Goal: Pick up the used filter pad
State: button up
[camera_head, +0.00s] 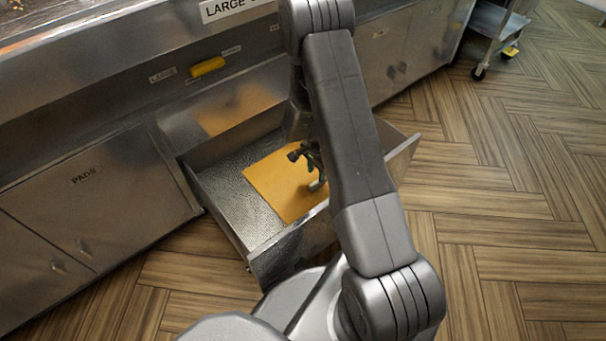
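The used filter pad (272,183) is a flat orange-brown sheet lying on the bottom of an open metal drawer (232,192). My gripper (318,183) is over the right part of the pad, inside the drawer opening. My arm crosses in front and hides the right side of the pad and drawer. The fingertips are small and partly hidden, so I cannot tell whether they touch the pad or how far apart they are.
The drawer's front panel (290,245) stands out over the wooden floor (490,230). A closed cabinet labelled PADS (100,205) is on the left. A yellow handle (207,67) sits above the drawer. A wheeled cart (495,30) stands at the top right.

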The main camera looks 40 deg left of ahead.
jog(key=f, duration=0.1)
jog(key=f+b, duration=0.1)
jog(key=f, duration=0.1)
jog(key=f+b, duration=0.1)
jog(key=f, duration=0.1)
jog(key=shift+d, duration=0.4)
grip_shut()
